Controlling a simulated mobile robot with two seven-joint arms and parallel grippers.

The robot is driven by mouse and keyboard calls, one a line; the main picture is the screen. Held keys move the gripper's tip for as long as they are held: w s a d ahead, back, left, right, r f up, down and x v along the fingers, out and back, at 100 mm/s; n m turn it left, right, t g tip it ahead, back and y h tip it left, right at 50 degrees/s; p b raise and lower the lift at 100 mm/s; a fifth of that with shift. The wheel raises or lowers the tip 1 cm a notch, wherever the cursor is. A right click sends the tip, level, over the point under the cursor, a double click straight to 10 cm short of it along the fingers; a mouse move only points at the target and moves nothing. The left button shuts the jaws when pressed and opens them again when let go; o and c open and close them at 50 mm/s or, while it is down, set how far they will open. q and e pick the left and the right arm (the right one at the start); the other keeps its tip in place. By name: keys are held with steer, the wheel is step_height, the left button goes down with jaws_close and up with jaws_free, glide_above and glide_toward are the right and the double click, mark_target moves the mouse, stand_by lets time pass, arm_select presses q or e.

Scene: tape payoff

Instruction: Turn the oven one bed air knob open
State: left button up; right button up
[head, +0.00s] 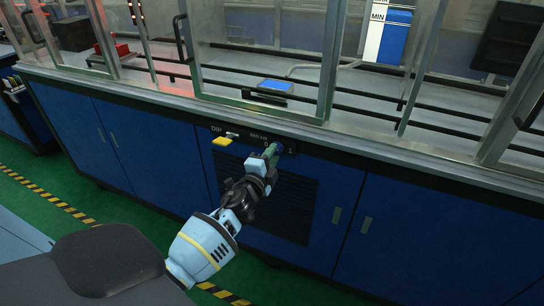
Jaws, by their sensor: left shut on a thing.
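A dark control strip (320,155) runs along the top of the blue cabinet front, under the steel worktop edge. A small white label that seems to read "BED AIR" is on it, just above my left gripper (270,154). The left gripper reaches up from below and is shut at the strip under this label. The bed air knob is between its fingers and almost wholly hidden by them, so its angle cannot be told. My right gripper is not in view.
A yellow part (222,141) sticks out of the strip left of the gripper, under a "DIP" label. A dark louvred grille (290,208) is below. Glass-panelled frames and dark rails stand above the worktop (360,142). Green floor (125,215) lies in front.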

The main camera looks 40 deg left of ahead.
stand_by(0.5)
arm_select(q)
steer(key=o, duration=1)
steer(key=shift+s, duration=0.1)
steer(key=v, duration=0.7)
steer(key=shift+s, duration=0.35)
